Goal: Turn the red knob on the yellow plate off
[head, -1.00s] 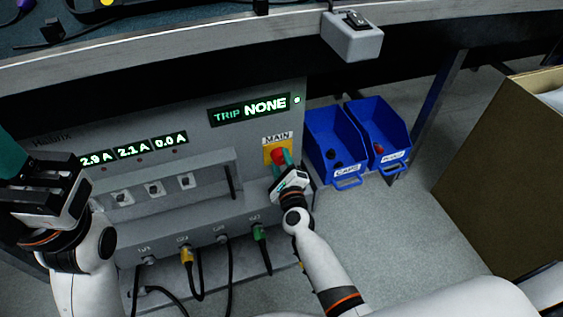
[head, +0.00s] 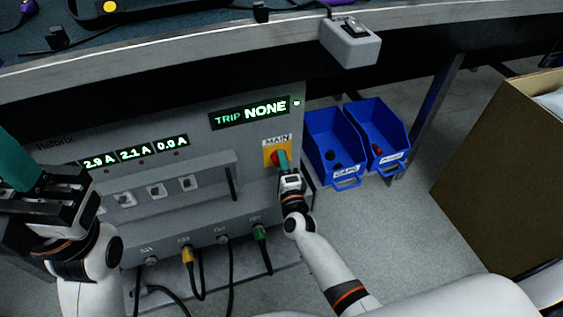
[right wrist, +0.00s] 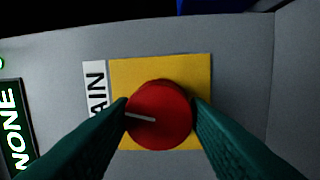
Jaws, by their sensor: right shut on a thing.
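The red knob (right wrist: 165,120) sits on the yellow plate (right wrist: 185,67) beside the MAIN label. It is round, and its white line points left and slightly up in the right wrist view. My right gripper (right wrist: 160,106) has a green finger on each side of the knob and is shut on it. In the head view the yellow plate (head: 268,144) is at the right end of the grey panel, and my right gripper (head: 282,163) covers part of the knob. My left gripper (head: 22,178) is at the left edge, away from the knob; its finger gap is unclear.
The panel's display (head: 250,113) reads TRIP NONE, with lit current readouts (head: 134,152) to its left. Cables hang from sockets below. Two blue bins (head: 335,145) stand to the right, near a cardboard box (head: 510,175). The tabletop edge (head: 200,45) overhangs the panel.

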